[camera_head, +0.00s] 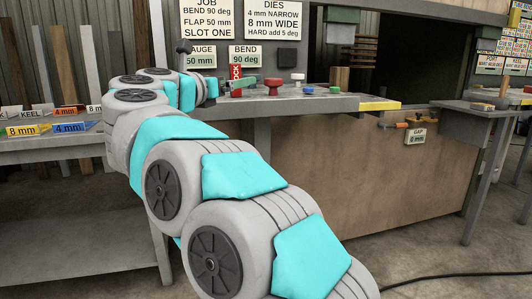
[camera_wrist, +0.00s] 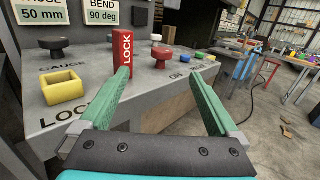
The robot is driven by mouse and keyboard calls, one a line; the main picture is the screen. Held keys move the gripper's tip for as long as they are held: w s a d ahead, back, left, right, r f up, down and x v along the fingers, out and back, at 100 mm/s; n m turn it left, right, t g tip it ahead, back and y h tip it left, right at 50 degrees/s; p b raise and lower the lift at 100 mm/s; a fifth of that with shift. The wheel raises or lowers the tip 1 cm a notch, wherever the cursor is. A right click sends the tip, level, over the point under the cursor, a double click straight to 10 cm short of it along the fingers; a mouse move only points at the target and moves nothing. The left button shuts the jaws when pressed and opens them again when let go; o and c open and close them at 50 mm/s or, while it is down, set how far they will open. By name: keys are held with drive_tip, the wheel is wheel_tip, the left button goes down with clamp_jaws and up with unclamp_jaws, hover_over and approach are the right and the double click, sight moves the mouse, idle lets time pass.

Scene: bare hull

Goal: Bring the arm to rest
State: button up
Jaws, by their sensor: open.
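My gripper (camera_head: 246,83) is stretched out over the grey console (camera_head: 325,105) in the head view, beside the upright red LOCK block (camera_head: 237,74). In the wrist view my gripper's (camera_wrist: 165,75) two green fingers are wide apart with nothing held between them. The left fingertip overlaps the lower part of the LOCK block (camera_wrist: 122,45) in that view; I cannot tell whether they touch. My grey and turquoise arm reaches from the lower right of the head view up to the console.
A dark red knob (camera_wrist: 162,56) and a yellow square frame (camera_wrist: 63,90) stand on the console. A bench with coloured blocks (camera_head: 28,130) is at the left. A grey side table (camera_head: 487,113) is at the right. Open floor (camera_head: 410,255) lies in front.

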drive_tip(key=a+r+n+t+y, duration=0.25)
drive_tip(key=n+y, duration=0.35)
drive_tip(key=n, duration=0.4)
drive_tip(key=a+r+n+t+y, duration=0.1)
drive_tip(key=r+n+t+y, duration=0.15)
drive_tip(key=n+y, duration=0.5)
drive_tip(key=s+d+f+n+g, duration=0.2)
drive_tip(key=s+f+n+g, duration=0.25)
drive_tip(key=f+n, duration=0.4)
drive_tip(key=s+d+f+n+g+y, duration=0.15)
drive_tip(key=s+f+n+g, duration=0.35)
drive_tip(key=f, duration=0.6)
drive_tip(key=s+d+f+n+g, duration=0.25)
drive_tip(key=s+f+n, duration=0.35)
drive_tip(key=f, duration=0.4)
drive_tip(key=s+d+f+n+g+h, duration=0.1)
drive_tip(key=s+d+f+g+h, duration=0.1)
drive_tip(key=s+d+f, duration=0.4)
drive_tip(key=s+d+f+n+g+h, duration=0.2)
drive_tip(key=s+d+f+g, duration=0.3)
drive_tip(key=s, duration=1)
drive_tip(key=s+d+f+n+g+h, duration=0.1)
drive_tip(key=s+d+f+g, duration=0.3)
drive_tip(key=s+d+f, duration=0.4)
drive_tip(key=shift+s+d+f+h, duration=0.3)
drive_tip(key=shift+s+d+h, duration=0.4)
drive_tip(key=shift+s+d, duration=0.4)
